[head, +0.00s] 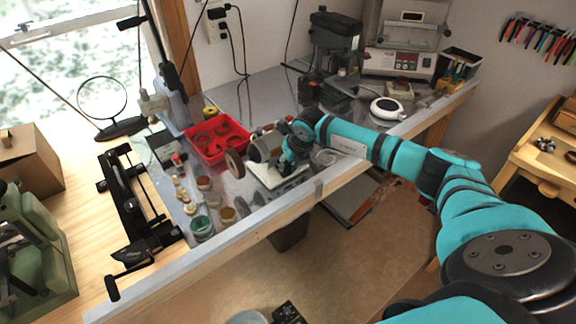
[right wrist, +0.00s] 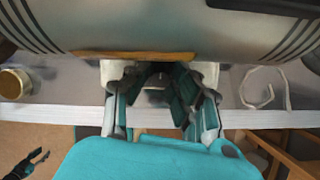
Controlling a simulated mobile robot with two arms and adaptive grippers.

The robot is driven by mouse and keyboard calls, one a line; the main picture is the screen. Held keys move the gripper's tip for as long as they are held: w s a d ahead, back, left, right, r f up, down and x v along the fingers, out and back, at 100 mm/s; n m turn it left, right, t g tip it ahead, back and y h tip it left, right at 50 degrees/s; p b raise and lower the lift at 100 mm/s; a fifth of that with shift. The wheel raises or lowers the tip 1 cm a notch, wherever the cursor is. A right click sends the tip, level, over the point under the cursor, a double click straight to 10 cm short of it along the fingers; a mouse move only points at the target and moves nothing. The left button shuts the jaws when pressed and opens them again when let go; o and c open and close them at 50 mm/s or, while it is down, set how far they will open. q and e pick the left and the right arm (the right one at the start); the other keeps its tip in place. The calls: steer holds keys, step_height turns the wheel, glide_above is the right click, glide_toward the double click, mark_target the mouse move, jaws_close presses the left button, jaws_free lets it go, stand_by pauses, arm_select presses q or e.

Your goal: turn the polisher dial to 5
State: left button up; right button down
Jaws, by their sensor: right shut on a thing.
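The polisher (head: 262,150) stands on the grey bench near its front edge, with a brown wheel (head: 235,163) on its left and a pale base. In the right wrist view the polisher's silver rounded body (right wrist: 180,30) fills the top. My right gripper (head: 286,160) is at the polisher's front, its arm reaching in from the right. In the right wrist view the gripper (right wrist: 160,95) has its fingers around the small dark dial (right wrist: 157,80) below the body and is shut on it. The fingers partly hide the dial, and its number cannot be read.
A red tray (head: 218,137) lies behind the polisher. Several small jars (head: 203,226) stand to its left. A round white device (head: 387,108), a green drill press (head: 334,45) and a pale machine (head: 405,62) stand farther right and back.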

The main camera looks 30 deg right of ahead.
steer(key=m+b, duration=0.1)
steer(key=m, duration=0.3)
steer(key=shift+b, duration=0.4)
steer(key=shift+d+m+y+b, duration=0.1)
steer(key=shift+m+y+b, duration=0.4)
steer(key=shift+m, duration=1.4)
steer(key=c, duration=1.2)
jaws_free()
steer(key=shift+o, duration=0.3)
steer(key=shift+r, duration=0.15)
steer(key=v, duration=0.7)
steer(key=shift+s+d+r, duration=0.2)
steer(key=shift+s+r, duration=0.05)
steer(key=shift+s, duration=0.1)
